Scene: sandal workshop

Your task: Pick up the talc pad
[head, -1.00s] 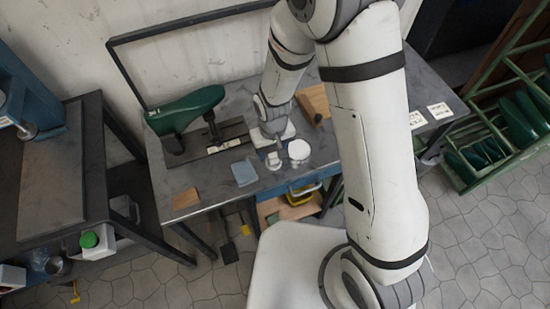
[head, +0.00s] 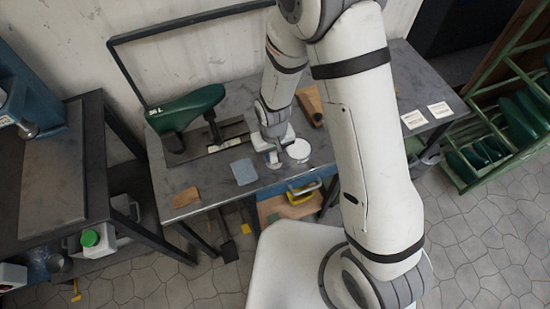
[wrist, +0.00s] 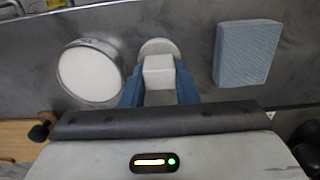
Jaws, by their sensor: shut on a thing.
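The talc pad appears to be the pale block with a round base (wrist: 159,72) in the wrist view. My gripper (wrist: 159,93) is shut on the block, with one blue finger on each side. In the head view my gripper (head: 274,160) is low over the front of the grey workbench (head: 222,184) and mostly hides the pad. I cannot tell whether the pad's base still touches the bench.
A round white-filled dish (head: 299,150) stands close to the right of my gripper. A blue-grey flat block (head: 244,172) lies to its left. A brown block (head: 186,197) is near the front left corner. A green form on a stand (head: 188,108) rises behind.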

